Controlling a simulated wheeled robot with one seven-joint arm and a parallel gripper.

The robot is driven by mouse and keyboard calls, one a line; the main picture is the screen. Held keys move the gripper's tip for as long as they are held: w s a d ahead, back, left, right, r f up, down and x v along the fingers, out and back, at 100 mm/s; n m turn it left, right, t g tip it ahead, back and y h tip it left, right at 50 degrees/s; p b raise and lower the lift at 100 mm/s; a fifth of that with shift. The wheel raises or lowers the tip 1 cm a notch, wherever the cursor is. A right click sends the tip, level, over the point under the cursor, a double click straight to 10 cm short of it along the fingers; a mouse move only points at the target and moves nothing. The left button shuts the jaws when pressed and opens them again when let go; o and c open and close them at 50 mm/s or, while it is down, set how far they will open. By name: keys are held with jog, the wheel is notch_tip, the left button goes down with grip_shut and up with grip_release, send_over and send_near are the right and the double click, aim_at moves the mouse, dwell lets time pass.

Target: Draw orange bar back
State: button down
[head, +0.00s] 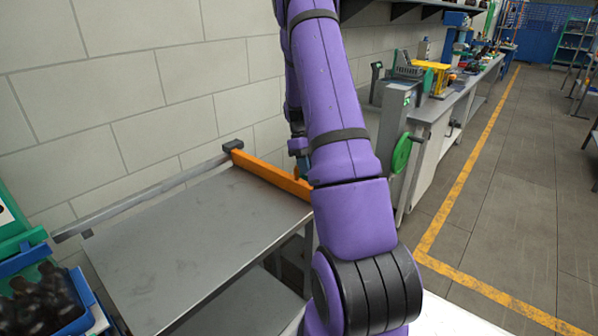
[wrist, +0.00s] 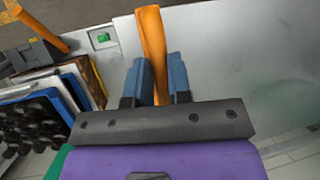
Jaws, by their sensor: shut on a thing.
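The orange bar (head: 268,174) runs along the far right side of the grey metal table (head: 180,245) in the head view. Its far end meets a dark block (head: 232,146) on a grey rail (head: 145,196) along the wall side. In the wrist view the orange bar (wrist: 152,42) passes between the two blue fingers of my gripper (wrist: 156,76), which is shut on it. In the head view my purple arm hides the bar's near end and most of the gripper; only a bit of blue shows beside the arm.
A blue crate with dark bottles (head: 40,302) stands at the lower left. The visible tabletop is bare. A grey machine with a green wheel (head: 402,153) stands right of my arm. A wall lies behind the table; the floor at right is clear.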

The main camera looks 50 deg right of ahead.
jog(key=shift+d+r, duration=0.1)
jog(key=shift+d, duration=0.2)
jog(key=c, duration=1.1)
grip_release()
jog(key=shift+o, duration=0.2)
jog(key=shift+w, duration=0.1)
jog(key=v, duration=1)
jog(key=shift+r, duration=0.25)
jog(key=shift+w+d, duration=0.1)
jog(key=shift+w, duration=0.05)
